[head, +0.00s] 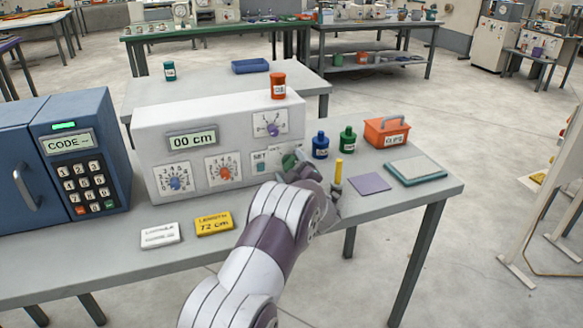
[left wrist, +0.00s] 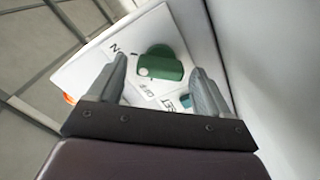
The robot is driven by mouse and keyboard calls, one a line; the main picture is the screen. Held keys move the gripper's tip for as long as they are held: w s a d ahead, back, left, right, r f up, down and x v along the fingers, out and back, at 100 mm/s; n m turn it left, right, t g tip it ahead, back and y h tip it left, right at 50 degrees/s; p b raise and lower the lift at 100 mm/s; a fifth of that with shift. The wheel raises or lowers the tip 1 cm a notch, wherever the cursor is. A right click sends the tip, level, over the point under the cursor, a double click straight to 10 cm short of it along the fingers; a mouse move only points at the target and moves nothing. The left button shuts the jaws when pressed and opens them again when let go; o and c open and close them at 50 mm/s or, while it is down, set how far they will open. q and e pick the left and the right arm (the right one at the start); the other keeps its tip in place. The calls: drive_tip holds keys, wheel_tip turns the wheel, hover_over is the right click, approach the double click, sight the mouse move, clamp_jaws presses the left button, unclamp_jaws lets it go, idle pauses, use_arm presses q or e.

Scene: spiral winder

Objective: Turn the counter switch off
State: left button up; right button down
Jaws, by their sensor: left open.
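The winder is a white box (head: 155,140) on the grey table, with a display (head: 193,138) reading "00 cm". A green switch knob (head: 289,161) is at the lower right of its front, partly hidden by my left gripper (head: 303,167). In the left wrist view the green knob (left wrist: 163,64) with a white dot sits on a white label plate (left wrist: 95,68). The left gripper (left wrist: 157,70) is open, one finger on each side of the knob, with gaps showing. My right gripper is not in view.
A blue bottle (head: 320,146), green bottle (head: 348,140), yellow-topped post (head: 337,175) and orange clips box (head: 386,131) stand right of the winder. A yellow length card (head: 214,224) and white card (head: 160,235) lie in front. A blue keypad cabinet (head: 85,110) stands left.

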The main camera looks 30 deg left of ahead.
use_arm(q)
drive_tip(key=c, duration=1.1)
drive_tip(key=shift+o, duration=0.3)
drive_tip(key=shift+f+n+b, duration=0.2)
drive_tip(key=shift+n+b, duration=0.2)
drive_tip(key=shift+b, duration=0.5)
drive_tip(key=n+b, duration=0.4)
drive_tip(key=b, duration=0.1)
drive_tip(key=n+b, duration=0.4)
drive_tip(key=b, duration=0.1)
drive_tip(key=f+n+b, duration=0.1)
drive_tip(key=n+b, duration=0.3)
drive_tip(key=b, duration=0.2)
drive_tip(key=shift+r+n+b, duration=0.25)
drive_tip(key=shift+n+b, duration=1.15)
drive_tip(key=shift+n, duration=0.2)
drive_tip(key=o, duration=1)
drive_tip(key=shift+o, duration=0.2)
drive_tip(key=shift+r, duration=0.1)
